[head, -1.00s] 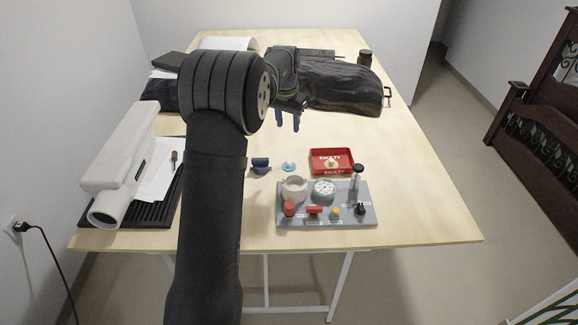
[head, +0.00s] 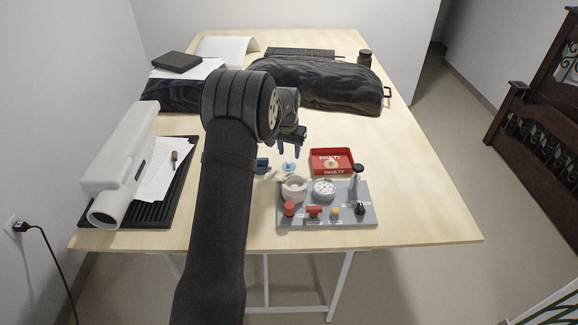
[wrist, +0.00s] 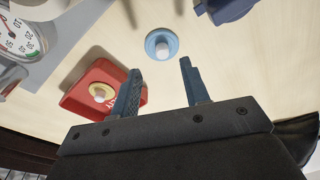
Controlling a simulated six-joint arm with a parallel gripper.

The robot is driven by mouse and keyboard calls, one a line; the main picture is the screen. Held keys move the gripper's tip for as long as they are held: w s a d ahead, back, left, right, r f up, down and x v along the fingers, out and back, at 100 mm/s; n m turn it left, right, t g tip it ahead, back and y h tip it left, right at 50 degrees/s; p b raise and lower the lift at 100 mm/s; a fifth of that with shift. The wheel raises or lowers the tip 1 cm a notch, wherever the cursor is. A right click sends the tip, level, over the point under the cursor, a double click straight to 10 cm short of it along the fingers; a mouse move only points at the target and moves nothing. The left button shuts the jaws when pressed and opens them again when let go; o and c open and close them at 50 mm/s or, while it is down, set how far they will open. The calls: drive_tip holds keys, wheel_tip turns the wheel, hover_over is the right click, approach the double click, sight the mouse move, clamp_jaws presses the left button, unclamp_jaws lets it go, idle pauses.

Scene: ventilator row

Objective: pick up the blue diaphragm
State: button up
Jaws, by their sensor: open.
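The blue diaphragm (head: 289,167) is a small light-blue disc with a pale raised centre, lying on the wooden table behind the grey panel. In the wrist view the blue diaphragm (wrist: 161,45) lies just beyond my fingertips, between their lines and nearer the left finger. My gripper (head: 290,148) is above and just behind it in the head view. In the wrist view my gripper (wrist: 160,65) is open, with two blue fingers apart and nothing between them.
A red tray (head: 347,169) marked FAULTY, holding a yellowish disc, stands right of the diaphragm. A dark blue part (head: 262,164) lies to its left. The grey panel (head: 340,219) with a gauge, a white cup and knobs is in front. Bare table lies behind.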

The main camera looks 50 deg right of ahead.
sight(289, 162)
drive_tip(key=f, duration=0.5)
drive_tip(key=shift+w+d, duration=0.2)
drive_tip(key=shift+w, duration=0.05)
clamp_jaws()
